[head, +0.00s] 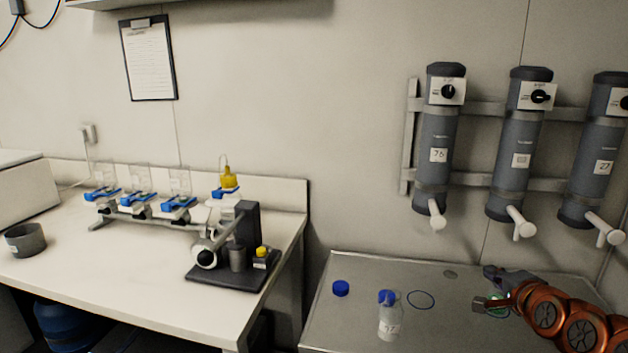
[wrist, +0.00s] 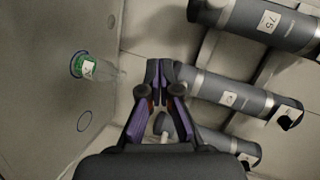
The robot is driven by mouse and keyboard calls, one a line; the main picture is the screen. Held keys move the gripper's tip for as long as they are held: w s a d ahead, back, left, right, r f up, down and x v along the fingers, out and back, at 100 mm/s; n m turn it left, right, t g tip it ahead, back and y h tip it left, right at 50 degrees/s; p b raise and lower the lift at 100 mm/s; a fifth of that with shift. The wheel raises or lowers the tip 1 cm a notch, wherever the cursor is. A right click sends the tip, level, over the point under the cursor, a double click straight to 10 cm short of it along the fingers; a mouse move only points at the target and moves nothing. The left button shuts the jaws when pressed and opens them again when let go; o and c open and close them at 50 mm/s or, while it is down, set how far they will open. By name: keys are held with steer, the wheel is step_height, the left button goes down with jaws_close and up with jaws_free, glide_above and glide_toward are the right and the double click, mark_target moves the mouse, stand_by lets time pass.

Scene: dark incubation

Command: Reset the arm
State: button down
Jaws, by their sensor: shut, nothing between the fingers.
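My gripper (head: 490,273) is at the lower right of the head view, above the metal bench, with my orange arm reaching in from the right edge. In the wrist view my gripper (wrist: 160,68) has its two purple-and-dark fingers together at the tips, with nothing held between them. A clear bottle with a green part (wrist: 82,66) stands to the left of the fingertips in the wrist view, apart from them. In the head view that green part (head: 497,306) is mostly hidden behind my arm.
The metal bench (head: 350,325) holds a blue cap (head: 341,288) and a blue-capped bottle (head: 390,322). Grey wall cylinders (head: 437,125) with white spouts hang above it. The white bench (head: 90,270) at left carries flasks and a dark-based apparatus (head: 232,275).

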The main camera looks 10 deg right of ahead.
steer(key=s+a+f+n+g+y+p, duration=0.1)
steer(key=s+a+f+n+g, duration=0.15)
steer(key=a, duration=0.35)
steer(key=s+a+f+n+g+y, duration=0.1)
steer(key=a+n+g+y, duration=0.15)
steer(key=a, duration=0.45)
steer(key=s+a+f+n+g+p, duration=0.1)
steer(key=s+a+f+n+g, duration=0.1)
steer(key=a+n, duration=0.3)
steer(key=s+a+r+n+g+p, duration=0.1)
steer(key=s+a+r+n+g, duration=0.1)
steer(key=s+a, duration=0.5)
steer(key=s+a+r+n+g+p, duration=0.1)
steer(key=s+a+n+g, duration=0.4)
steer(key=s, duration=1.3)
steer(key=shift+a+r+n+g+h+p, duration=0.3)
steer(key=shift+a+r+g+h+p, duration=0.2)
steer(key=shift+a+g, duration=0.5)
steer(key=shift+s+d+f, duration=0.1)
